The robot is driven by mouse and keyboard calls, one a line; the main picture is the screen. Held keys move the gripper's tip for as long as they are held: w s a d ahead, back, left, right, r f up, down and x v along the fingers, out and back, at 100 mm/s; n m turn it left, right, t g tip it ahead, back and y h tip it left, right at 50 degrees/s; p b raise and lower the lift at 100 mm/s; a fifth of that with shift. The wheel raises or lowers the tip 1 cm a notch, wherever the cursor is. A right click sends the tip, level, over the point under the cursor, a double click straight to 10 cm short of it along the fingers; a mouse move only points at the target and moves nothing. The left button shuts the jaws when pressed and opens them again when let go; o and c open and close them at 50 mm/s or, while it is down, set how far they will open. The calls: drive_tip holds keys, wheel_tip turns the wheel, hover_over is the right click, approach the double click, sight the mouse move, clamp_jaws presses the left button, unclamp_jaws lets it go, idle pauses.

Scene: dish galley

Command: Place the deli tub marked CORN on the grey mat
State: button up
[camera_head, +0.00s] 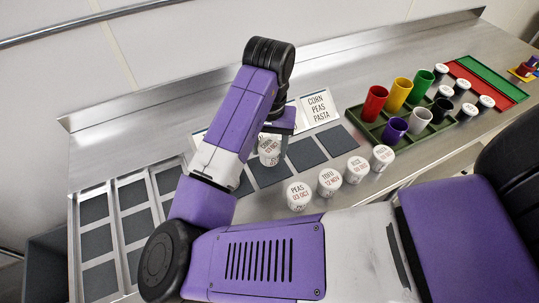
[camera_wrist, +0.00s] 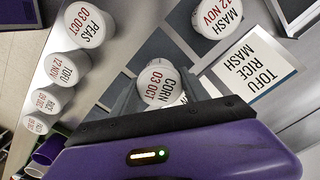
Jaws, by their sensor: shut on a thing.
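The deli tub marked CORN 03 OCT (camera_wrist: 160,82) is white with a round lid and sits between my gripper's fingers. In the head view the tub (camera_head: 269,152) shows below my gripper (camera_head: 272,137), partly covered by it. My gripper is shut on this tub; I cannot tell whether its base touches the surface. Several dark grey square mats lie in a row on the steel counter, among them one to the right of the tub (camera_head: 307,152) and one just below it in the picture (camera_head: 268,173).
White tubs marked PEAS (camera_head: 299,196), TOFU (camera_head: 330,182) and RICE (camera_head: 357,170) stand along the front edge. A MASH tub (camera_wrist: 217,17) stands near a TOFU RICE MASH card (camera_wrist: 248,62). A CORN PEAS PASTA card (camera_head: 318,107) is behind the mats. A green tray (camera_head: 400,140) holds coloured cups.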

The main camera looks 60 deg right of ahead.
sight(269, 157)
drive_tip(key=shift+f, duration=1.95)
drive_tip(key=shift+f, duration=0.1)
drive_tip(key=o, duration=1.4)
